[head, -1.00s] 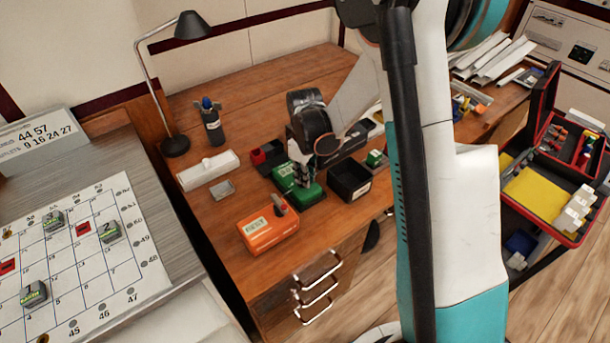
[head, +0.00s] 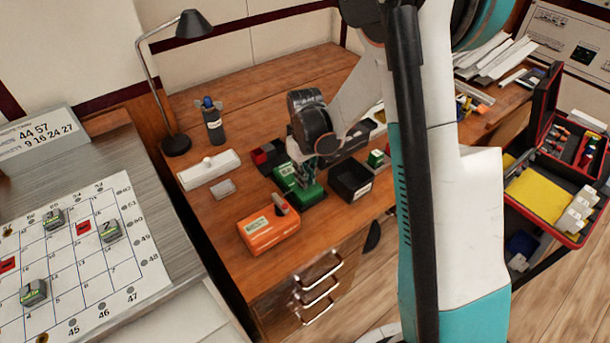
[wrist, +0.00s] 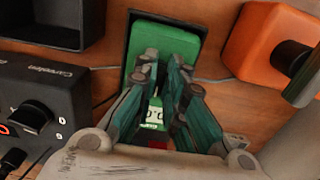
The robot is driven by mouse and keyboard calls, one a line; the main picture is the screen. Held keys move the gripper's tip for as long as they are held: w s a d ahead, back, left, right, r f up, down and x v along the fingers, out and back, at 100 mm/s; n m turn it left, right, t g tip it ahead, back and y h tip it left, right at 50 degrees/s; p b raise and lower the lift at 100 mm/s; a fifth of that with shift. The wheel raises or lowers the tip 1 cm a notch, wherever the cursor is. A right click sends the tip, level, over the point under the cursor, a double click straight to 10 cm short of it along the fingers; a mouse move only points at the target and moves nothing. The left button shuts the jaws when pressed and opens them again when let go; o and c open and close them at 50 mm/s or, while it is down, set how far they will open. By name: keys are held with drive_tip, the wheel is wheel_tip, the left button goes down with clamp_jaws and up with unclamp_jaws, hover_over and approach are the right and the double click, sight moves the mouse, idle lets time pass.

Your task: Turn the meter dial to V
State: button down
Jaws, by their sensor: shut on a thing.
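The green meter (head: 312,194) lies on the wooden desk, between the orange device and the open black bin. In the wrist view the green meter (wrist: 188,32) shows behind the fingers, with a dark rim. My gripper (head: 304,180) is right over it, fingers pointing down onto its face. In the wrist view my gripper (wrist: 161,72) has its two fingers closed in on something small at the meter's face, apparently its dial. The dial is hidden by the fingertips, so its pointer and the V mark cannot be read.
An orange device (head: 268,234) with a dark knob stands close by; it also shows in the wrist view (wrist: 255,50). A black open bin (head: 350,181) and a black device with a knob (wrist: 45,92) flank the meter. Thin cables lie on the desk.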

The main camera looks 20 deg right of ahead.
drive_tip(key=c, duration=1.7)
unclamp_jaws()
drive_tip(key=shift+o, duration=0.2)
wheel_tip(320, 180, up, 12)
drive_tip(key=s+r+m+t, duration=0.2)
drive_tip(key=s+r+t, duration=0.1)
drive_tip(key=s+r, duration=0.7)
drive_tip(key=s+r+m+t, duration=0.1)
drive_tip(key=s+t, duration=0.3)
drive_tip(key=s, duration=0.8)
drive_tip(key=shift+m, duration=0.3)
